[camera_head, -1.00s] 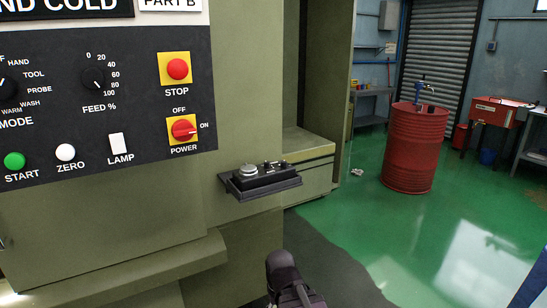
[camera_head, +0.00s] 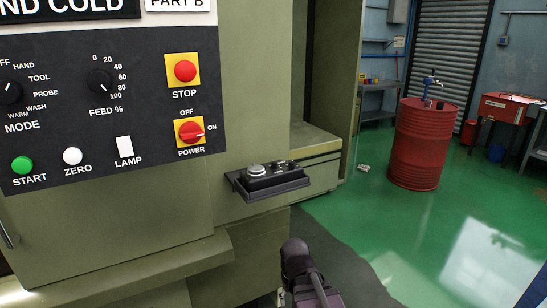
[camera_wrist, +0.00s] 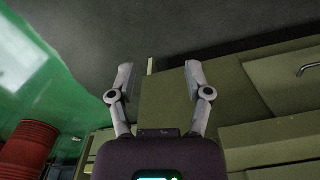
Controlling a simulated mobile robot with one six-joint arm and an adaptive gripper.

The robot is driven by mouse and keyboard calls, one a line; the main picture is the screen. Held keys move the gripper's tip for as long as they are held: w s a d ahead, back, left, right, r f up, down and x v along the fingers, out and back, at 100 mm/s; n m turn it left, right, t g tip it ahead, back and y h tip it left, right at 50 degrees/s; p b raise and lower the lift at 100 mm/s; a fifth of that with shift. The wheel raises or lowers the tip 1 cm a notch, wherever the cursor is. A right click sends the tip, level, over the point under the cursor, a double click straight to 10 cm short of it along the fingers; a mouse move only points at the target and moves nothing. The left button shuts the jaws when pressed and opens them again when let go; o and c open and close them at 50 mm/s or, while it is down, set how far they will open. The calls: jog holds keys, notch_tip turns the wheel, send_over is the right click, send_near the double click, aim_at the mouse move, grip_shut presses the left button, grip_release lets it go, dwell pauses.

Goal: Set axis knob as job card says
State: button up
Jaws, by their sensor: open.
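A dark handheld control box (camera_head: 272,175) rests on a small dark shelf (camera_head: 262,192) fixed to the green machine, right of the control panel. It has a silver wheel and smaller black knobs on top. They are too small to read, so I cannot tell which is the axis knob or its setting. A sign (camera_head: 176,4) at the top edge, partly cut off, reads "PART B". No full job card shows. My gripper (camera_wrist: 159,80) is open and empty in the wrist view, its fingers apart over the floor and green machine base. The control box is not seen there.
The panel (camera_head: 50,110) carries FEED and MODE dials, a red STOP button (camera_head: 185,71), a red POWER switch (camera_head: 190,132) turned to ON, and START, ZERO and LAMP controls. A red drum (camera_head: 420,145) stands on the open green floor at right.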

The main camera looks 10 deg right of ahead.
aim_at(274, 162)
jog(key=w+r+n+p, duration=0.3)
jog(key=w+r+p, duration=0.6)
jog(key=r+p, duration=0.5)
jog(key=w+r+n+p, duration=0.3)
jog(key=w+r+p, duration=0.6)
jog(key=r+p, duration=0.6)
jog(key=w+r+n+p, duration=0.4)
jog(key=w+r+p, duration=0.6)
jog(key=r+p, duration=0.5)
jog(key=shift+a+r, duration=0.2)
jog(key=shift+r, duration=0.5)
jog(key=shift+f, duration=0.15)
notch_tip(274, 162, down, 14)
jog(key=b, duration=1.3)
jog(key=shift+w+d+r, duration=0.15)
jog(key=shift+r, duration=0.1)
grip_shut()
